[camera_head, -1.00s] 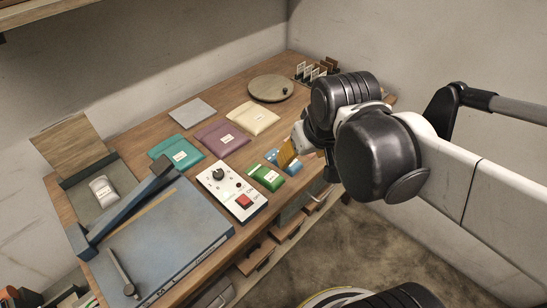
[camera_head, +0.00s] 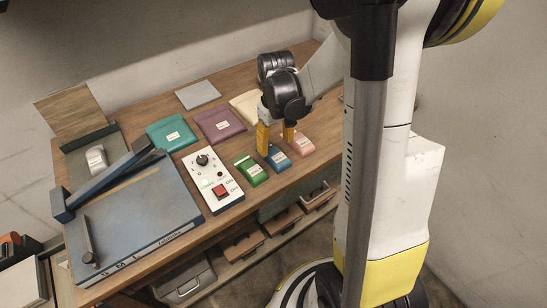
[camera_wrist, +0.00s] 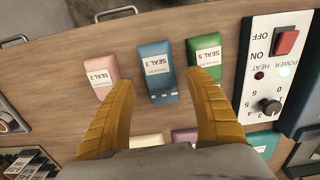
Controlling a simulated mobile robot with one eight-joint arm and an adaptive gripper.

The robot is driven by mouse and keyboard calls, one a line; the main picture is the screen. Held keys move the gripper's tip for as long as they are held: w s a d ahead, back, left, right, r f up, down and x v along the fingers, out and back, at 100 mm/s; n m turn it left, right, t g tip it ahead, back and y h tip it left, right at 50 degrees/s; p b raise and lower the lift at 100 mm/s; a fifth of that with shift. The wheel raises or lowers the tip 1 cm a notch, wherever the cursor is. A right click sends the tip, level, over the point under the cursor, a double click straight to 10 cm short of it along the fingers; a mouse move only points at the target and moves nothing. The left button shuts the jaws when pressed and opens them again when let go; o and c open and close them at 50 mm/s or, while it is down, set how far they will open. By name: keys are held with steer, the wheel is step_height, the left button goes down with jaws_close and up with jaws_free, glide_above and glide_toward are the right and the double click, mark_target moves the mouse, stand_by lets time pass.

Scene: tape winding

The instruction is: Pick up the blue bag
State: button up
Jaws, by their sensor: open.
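The blue bag (camera_head: 279,160) lies on the wooden bench near its front edge, with a white label on it. It also shows in the wrist view (camera_wrist: 158,80), labelled SEAL 3. My gripper (camera_head: 275,148) points down over the blue bag with its yellow fingers spread. In the wrist view the fingertips (camera_wrist: 161,80) stand on either side of the bag, with a gap to it on both sides. Nothing is held. I cannot tell how high the tips are above the bench.
The green bag (camera_head: 251,170) lies left of the blue bag and the pink bag (camera_head: 301,143) right of it, both close. A white control box (camera_head: 213,182) with a red switch stands further left. Teal (camera_head: 170,134), purple (camera_head: 219,125) and cream pouches (camera_head: 245,106) lie behind.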

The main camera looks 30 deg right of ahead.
mark_target(276, 155)
step_height(276, 155, down, 6)
steer(key=b, duration=0.2)
steer(key=shift+d+b, duration=0.15)
steer(key=shift+b, duration=0.2)
steer(key=shift+r, duration=0.15)
steer(key=c, duration=1)
